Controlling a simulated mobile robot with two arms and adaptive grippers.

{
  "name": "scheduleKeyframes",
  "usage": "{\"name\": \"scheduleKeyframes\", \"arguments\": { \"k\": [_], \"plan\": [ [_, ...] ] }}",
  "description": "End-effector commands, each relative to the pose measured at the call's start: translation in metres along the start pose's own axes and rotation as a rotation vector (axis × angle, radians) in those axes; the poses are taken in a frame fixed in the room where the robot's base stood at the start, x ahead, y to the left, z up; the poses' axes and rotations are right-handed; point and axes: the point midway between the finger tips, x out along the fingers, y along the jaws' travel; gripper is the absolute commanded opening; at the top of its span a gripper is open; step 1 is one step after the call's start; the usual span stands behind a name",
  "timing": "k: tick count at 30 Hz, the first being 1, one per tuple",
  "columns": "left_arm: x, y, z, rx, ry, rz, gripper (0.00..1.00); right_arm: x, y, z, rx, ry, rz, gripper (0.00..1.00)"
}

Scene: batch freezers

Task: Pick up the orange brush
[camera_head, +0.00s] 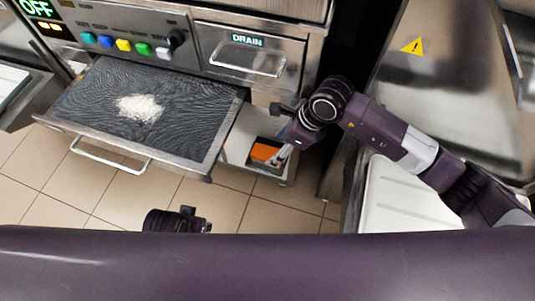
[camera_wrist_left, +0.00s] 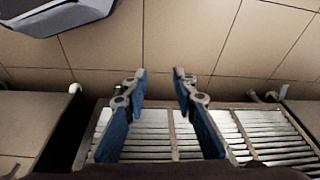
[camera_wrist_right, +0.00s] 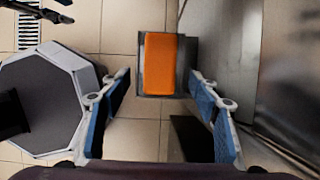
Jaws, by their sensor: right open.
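The orange brush (camera_head: 264,151) shows as an orange block in a small open compartment low under the drain drawer in the head view. In the right wrist view the orange brush (camera_wrist_right: 163,64) appears upright in the picture, lying over a grey metal holder, ahead of and between my fingertips. My right gripper (camera_wrist_right: 159,80) is open and empty, with blue pads on both sides. In the head view its fingers (camera_head: 284,154) hang just right of the brush, partly overlapping it. My left gripper (camera_wrist_left: 160,78) is open and empty above a slatted metal grate.
A pulled-out dark tray (camera_head: 85,107) with a white pile (camera_head: 140,107) and a front handle is left of the brush. The drain drawer (camera_head: 246,60) is above. A white-topped surface (camera_head: 405,205) stands at right. Tiled floor (camera_head: 265,215) is open below.

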Motion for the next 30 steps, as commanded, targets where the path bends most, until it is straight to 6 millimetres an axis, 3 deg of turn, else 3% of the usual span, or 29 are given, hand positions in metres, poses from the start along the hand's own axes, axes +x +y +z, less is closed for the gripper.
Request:
{"name": "scheduleKeyframes", "arguments": {
  "k": [6,15,30],
  "plan": [
    [0.002,0.000,0.001,0.000,-0.003,0.000,0.25,0.009,0.001,0.011,0.001,0.002,0.002,0.56],
    [-0.031,-0.002,-0.009,-0.003,0.020,-0.004,0.25,0.052,0.001,0.010,0.002,0.002,0.002,0.56],
    [-0.034,-0.002,-0.009,-0.003,0.019,-0.004,0.25,0.055,0.000,0.010,0.001,0.001,0.000,0.56]
  ]
}}
